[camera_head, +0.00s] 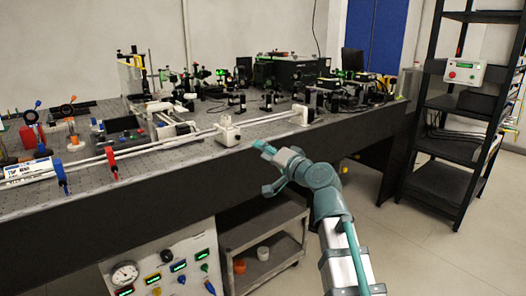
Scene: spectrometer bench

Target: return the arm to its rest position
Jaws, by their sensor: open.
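My gripper (266,168) is at the end of my teal and silver arm, which reaches up from the bottom right of the head view. The gripper is open, with its fingers pointing left and apart from each other. Nothing shows between the fingers. It is in front of the dark front edge of the spectrometer bench (385,121), and I cannot tell how far it is from that edge. No rest stand or marker for the arm shows.
White tubes and a white block (227,132) lie along the bench's near side. A grey cart (265,238) and a gauge panel (165,268) stand below. A black shelf rack (468,125) stands at the right. The floor (430,250) right of my arm is clear.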

